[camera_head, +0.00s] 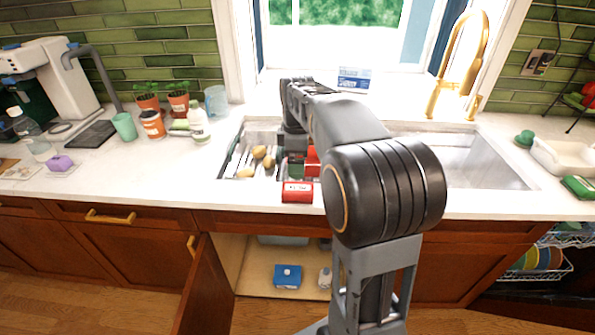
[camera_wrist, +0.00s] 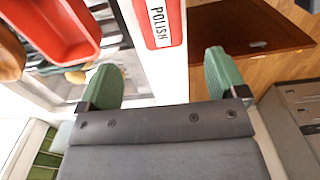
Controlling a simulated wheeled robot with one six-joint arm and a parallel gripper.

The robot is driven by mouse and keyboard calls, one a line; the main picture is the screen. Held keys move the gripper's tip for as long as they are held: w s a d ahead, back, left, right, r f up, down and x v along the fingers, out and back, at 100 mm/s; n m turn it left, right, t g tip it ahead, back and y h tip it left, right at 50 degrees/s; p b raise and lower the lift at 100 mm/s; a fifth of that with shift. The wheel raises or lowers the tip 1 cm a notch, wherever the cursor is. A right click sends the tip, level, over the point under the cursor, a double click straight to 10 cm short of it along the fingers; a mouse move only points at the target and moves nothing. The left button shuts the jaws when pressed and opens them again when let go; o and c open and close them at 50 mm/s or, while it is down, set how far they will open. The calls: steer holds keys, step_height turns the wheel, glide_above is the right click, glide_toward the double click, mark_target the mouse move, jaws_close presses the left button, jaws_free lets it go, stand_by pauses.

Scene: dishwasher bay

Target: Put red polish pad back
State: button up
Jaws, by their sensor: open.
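A red piece with a white POLISH label (camera_wrist: 158,20) lies at the top middle of the wrist view, on the pale counter edge. It also shows in the head view (camera_head: 297,191), at the sink's front rim. I cannot tell whether it is the pad itself or its holder. A red, tray-like thing with a raised rim (camera_wrist: 62,30) is at the upper left of the wrist view; red also shows beside my gripper in the head view (camera_head: 312,162). My gripper (camera_wrist: 162,62) is open, its green fingers wide apart with nothing between them. The labelled piece is beyond the fingertips.
The sink's left part holds yellowish round things (camera_head: 263,153) and utensils; its right basin (camera_head: 470,162) looks empty. A gold faucet (camera_head: 460,65) stands behind. Below, an open cabinet door (camera_head: 207,290) juts out beside a blue box (camera_head: 288,277). Bottles and cups crowd the left counter.

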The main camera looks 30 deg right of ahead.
steer(key=s+a+f+m+t, duration=0.1)
steer(key=s+a+f+m, duration=0.2)
steer(key=s+m, duration=0.3)
steer(key=s+a+f+m+t, duration=0.2)
steer(key=s+a+f+m, duration=0.2)
steer(key=s, duration=0.6)
steer(key=shift+a+m, duration=1.1)
steer(key=shift+a, duration=0.1)
steer(key=shift+s+r, duration=0.1)
steer(key=shift+r, duration=0.05)
